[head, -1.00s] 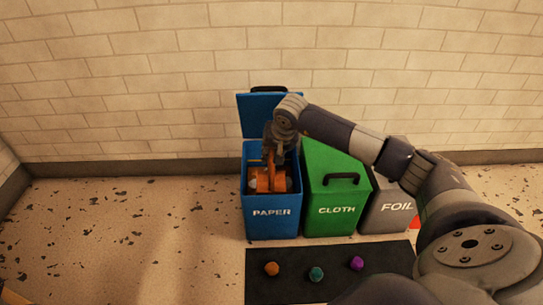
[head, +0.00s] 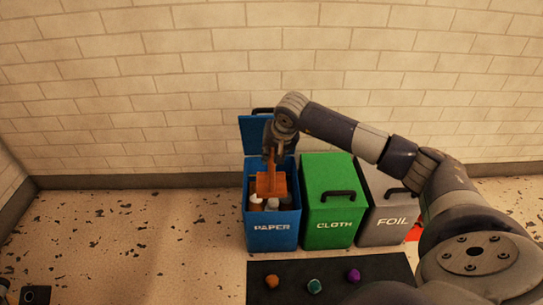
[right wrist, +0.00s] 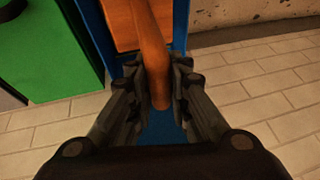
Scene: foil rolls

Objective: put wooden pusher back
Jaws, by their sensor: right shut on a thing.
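The wooden pusher (head: 271,184) is orange-brown, with a block-shaped head on a long handle. My right gripper (head: 270,150) is shut on its handle, and the pusher hangs head down at the mouth of the blue PAPER bin (head: 271,236). The bin's lid (head: 255,130) stands open against the wall side. Pale rolls (head: 271,204) show inside below the pusher head. In the right wrist view the handle (right wrist: 152,45) runs between the fingers of the right gripper (right wrist: 160,88). My left gripper is not seen.
The green CLOTH bin (head: 328,210) and grey FOIL bin (head: 385,225) stand closed to the right. A dark mat (head: 335,285) in front carries orange, teal and purple lumps. Something red (head: 413,232) lies right of the FOIL bin. Floor on the left is mostly clear.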

